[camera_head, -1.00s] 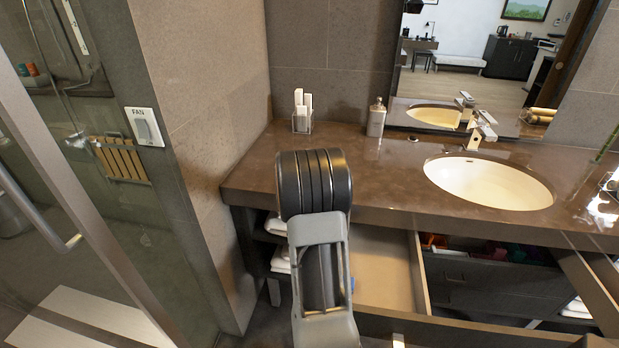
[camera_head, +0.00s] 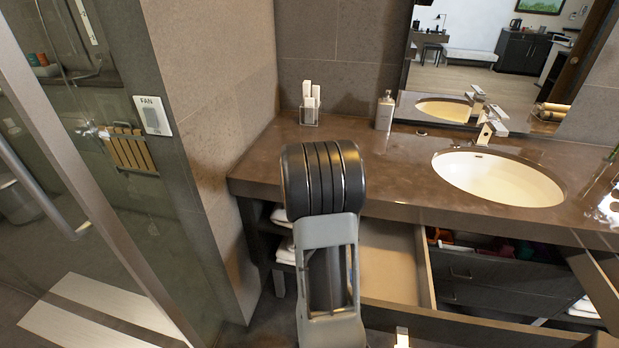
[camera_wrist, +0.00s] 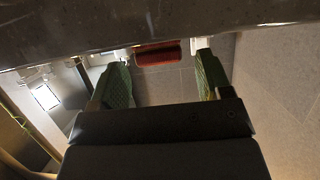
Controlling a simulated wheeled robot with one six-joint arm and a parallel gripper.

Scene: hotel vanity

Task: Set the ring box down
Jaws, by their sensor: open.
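In the wrist view, my gripper (camera_wrist: 162,60) shows two green-padded fingers spread wide apart. A small dark red, box-like thing (camera_wrist: 158,53) shows between and beyond the fingertips; it looks like the ring box. A gap shows on each side of it, so the fingers do not grip it. I cannot tell what surface it rests on. In the head view my own arm hides the gripper and the ring box.
The brown counter (camera_head: 400,165) holds a sink (camera_head: 497,178), a soap bottle (camera_head: 385,111) and a clear holder (camera_head: 309,112) with white items. An open drawer (camera_head: 392,270) lies below. A glass door (camera_head: 85,190) stands left. The counter's middle is clear.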

